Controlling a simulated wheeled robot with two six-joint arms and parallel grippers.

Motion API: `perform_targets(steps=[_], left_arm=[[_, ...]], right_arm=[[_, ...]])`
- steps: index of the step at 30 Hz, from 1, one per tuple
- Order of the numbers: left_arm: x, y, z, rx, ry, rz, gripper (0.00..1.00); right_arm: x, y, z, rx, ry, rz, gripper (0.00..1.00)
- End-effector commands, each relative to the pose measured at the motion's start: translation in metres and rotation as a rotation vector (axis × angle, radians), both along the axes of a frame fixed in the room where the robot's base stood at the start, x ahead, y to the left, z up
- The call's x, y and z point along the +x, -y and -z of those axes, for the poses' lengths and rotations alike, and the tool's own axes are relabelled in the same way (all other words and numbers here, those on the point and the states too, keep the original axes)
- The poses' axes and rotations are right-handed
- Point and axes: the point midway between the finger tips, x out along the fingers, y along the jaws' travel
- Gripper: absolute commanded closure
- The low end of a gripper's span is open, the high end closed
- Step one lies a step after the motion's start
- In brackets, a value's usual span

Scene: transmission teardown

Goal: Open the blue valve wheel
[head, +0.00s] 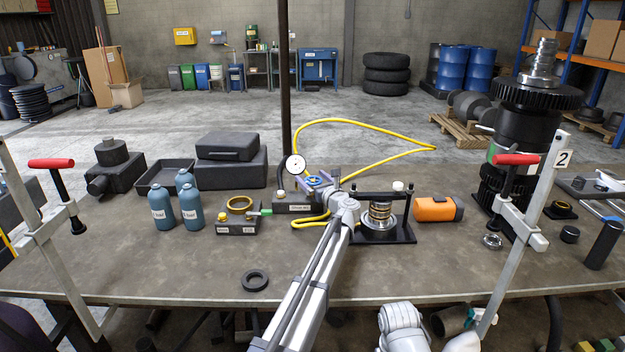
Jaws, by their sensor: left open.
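The blue valve wheel (314,181) shows as a small blue ring beside a round white pressure gauge (292,165), above a dark labelled block (297,201) at the middle of the bench. My left gripper (318,184) reaches up from the bottom centre to the wheel. Its pale purple fingers are open, apart on either side of the wheel. I cannot tell whether they touch it. The gripper and wrist hide part of the wheel and the block. My right gripper is not in view.
A yellow hose (370,124) loops behind the wheel. A black press fixture (400,236) stands close right of my left arm, with an orange cylinder (437,209) beyond. Blue bottles (162,212) and a small block (237,222) stand left. The bench front is mostly clear around a black ring (255,281).

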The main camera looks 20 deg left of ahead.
Motion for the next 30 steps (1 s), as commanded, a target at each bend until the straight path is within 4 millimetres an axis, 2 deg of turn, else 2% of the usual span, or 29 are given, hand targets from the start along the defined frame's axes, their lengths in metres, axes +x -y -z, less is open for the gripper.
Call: perform_targets(steps=[8,21,30], left_arm=[[0.000,0.000,-0.030,0.000,0.000,0.000,0.00],[0.000,0.000,-0.092,0.000,0.000,0.000,0.00],[0.000,0.000,-0.097,0.000,0.000,0.000,0.00]], right_arm=[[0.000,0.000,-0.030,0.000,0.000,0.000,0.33],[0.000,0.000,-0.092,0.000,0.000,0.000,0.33],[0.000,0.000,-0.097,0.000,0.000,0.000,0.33]])
